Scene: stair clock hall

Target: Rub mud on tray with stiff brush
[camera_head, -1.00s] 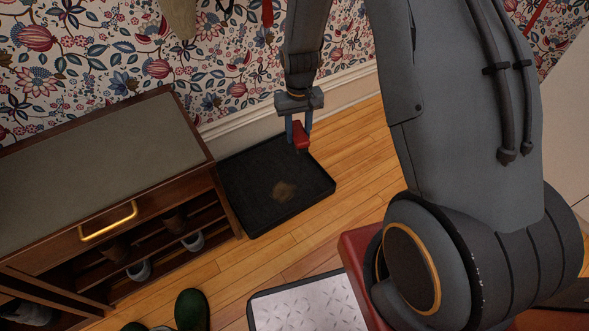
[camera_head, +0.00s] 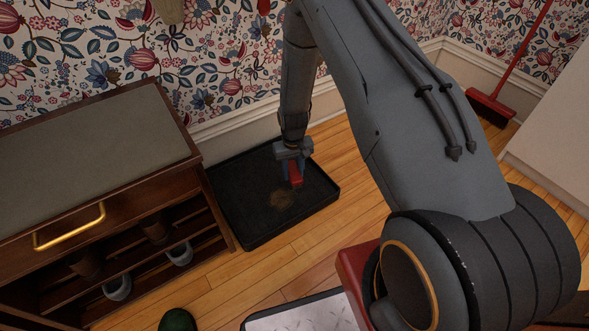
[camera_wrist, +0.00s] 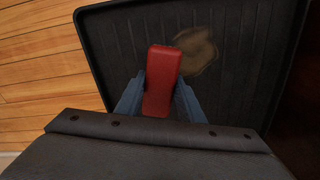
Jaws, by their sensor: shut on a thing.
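The black tray (camera_head: 262,226) lies on the wooden floor against the wall, with a brown mud patch (camera_head: 281,199) near its middle. My gripper (camera_head: 292,172) is shut on the red stiff brush (camera_head: 296,175), low over the tray and just right of the mud in the head view. In the wrist view, the red brush (camera_wrist: 162,80) sits between the blue fingers, and the mud (camera_wrist: 196,49) shows beside its far end, to the right. The brush's bristles are hidden, so I cannot tell whether they touch the tray.
A wooden shoe bench (camera_head: 110,200) with a gold handle stands left of the tray. A red broom (camera_head: 492,108) leans at the back right. A green rounded thing (camera_head: 178,320) is at the bottom edge. The floor (camera_head: 345,190) right of the tray is clear.

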